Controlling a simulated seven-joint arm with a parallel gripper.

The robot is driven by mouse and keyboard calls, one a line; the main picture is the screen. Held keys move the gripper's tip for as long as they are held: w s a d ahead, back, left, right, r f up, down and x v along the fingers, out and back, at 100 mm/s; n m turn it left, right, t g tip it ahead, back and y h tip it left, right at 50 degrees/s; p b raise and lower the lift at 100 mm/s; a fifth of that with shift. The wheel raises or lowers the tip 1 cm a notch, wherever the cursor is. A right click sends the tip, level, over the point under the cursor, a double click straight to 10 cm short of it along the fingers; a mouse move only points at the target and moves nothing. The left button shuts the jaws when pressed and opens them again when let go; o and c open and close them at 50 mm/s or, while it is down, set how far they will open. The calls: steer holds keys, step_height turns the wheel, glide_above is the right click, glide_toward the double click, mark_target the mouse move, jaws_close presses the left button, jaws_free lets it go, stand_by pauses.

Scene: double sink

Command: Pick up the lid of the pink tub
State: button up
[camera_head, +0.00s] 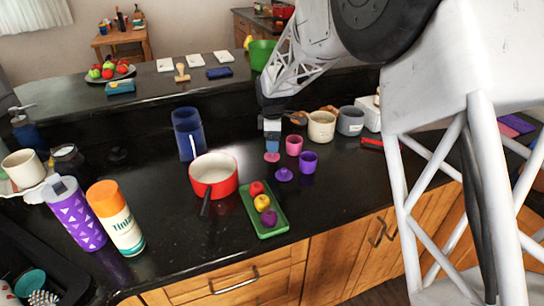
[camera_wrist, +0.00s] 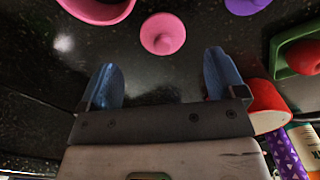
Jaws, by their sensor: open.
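The pink lid (camera_head: 271,157), a small disc with a knob, lies on the black counter. In the wrist view the pink lid (camera_wrist: 162,34) is beyond my fingertips and roughly centred between them, with its knob facing up. The pink tub (camera_head: 294,145) stands upright just right of the lid; in the wrist view part of the pink tub (camera_wrist: 97,8) shows at the top left. My gripper (camera_head: 272,146) points down above the counter, close to the lid. In the wrist view my gripper (camera_wrist: 164,76) has its two blue fingers apart, with nothing between them.
A purple tub (camera_head: 308,163) and a purple lid (camera_head: 284,175) are close by on the right. A red saucepan (camera_head: 214,178) and a green tray (camera_head: 265,212) with toy fruit stand nearer the front. A blue tumbler (camera_head: 187,135) is on the left; cream and grey mugs are behind right.

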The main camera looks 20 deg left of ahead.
steer(key=shift+f, duration=0.1)
steer(key=shift+s+f, duration=0.2)
steer(key=shift+f, duration=2.3)
steer(key=shift+c, duration=0.3)
steer(key=c, duration=0.9)
